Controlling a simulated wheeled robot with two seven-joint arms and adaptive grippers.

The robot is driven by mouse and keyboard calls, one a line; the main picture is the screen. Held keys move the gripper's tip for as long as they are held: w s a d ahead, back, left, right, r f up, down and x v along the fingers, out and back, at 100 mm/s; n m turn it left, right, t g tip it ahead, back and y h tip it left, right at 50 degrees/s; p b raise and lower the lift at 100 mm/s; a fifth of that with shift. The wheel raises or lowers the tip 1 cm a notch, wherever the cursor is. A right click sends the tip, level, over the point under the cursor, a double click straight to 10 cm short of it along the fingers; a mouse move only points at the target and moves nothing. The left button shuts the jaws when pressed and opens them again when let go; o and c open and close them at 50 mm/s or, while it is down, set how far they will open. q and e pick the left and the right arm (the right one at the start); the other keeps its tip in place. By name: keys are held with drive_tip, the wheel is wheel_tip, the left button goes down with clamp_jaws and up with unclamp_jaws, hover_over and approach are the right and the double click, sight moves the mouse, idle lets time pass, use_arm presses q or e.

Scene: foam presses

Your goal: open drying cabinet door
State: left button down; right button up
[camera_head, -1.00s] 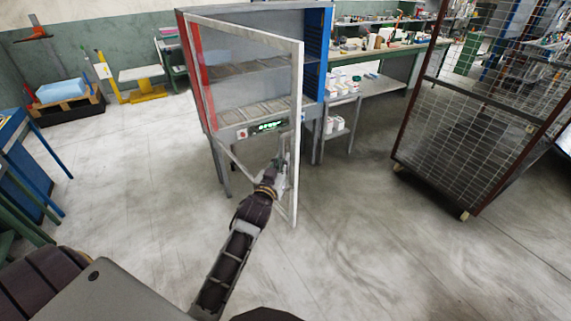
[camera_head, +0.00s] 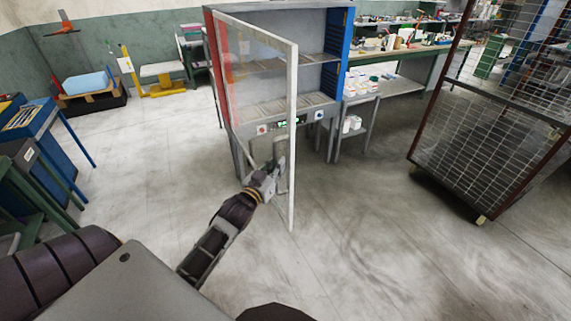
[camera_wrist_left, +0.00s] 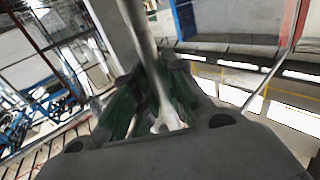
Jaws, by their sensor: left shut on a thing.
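The drying cabinet (camera_head: 325,50) stands at the upper middle of the head view, with a red left side and a blue right side. Its glazed door (camera_head: 262,85) has a white frame and is swung well out from the cabinet, hinged on the left. My left gripper (camera_head: 272,174) is at the low free side of the door, shut on the door handle (camera_head: 283,165). In the left wrist view the pale bar of the handle (camera_wrist_left: 150,60) runs between the dark green-padded fingers (camera_wrist_left: 150,95). My right gripper is out of view.
A wire mesh cage cart (camera_head: 490,120) stands at the right. A workbench (camera_head: 400,52) with goods and a small stand (camera_head: 355,125) are right of the cabinet. A blue table (camera_head: 45,140) is at the left. The floor in front is clear.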

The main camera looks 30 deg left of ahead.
use_arm(q)
drive_tip(key=shift+m+h, duration=0.4)
drive_tip(key=shift+h, duration=0.2)
drive_tip(key=s+a, duration=0.2)
drive_tip(key=s, duration=0.1)
drive_tip(key=shift+s+a, duration=0.15)
drive_tip(key=shift+a, duration=0.2)
drive_tip(key=shift+d+r, duration=0.1)
drive_tip(key=shift+r, duration=0.15)
drive_tip(key=c, duration=1.5)
unclamp_jaws()
drive_tip(key=shift+d, duration=0.1)
drive_tip(key=shift+o, duration=0.2)
drive_tip(key=shift+s+f, duration=0.15)
drive_tip(key=s, duration=1.1)
drive_tip(key=shift+s, duration=0.4)
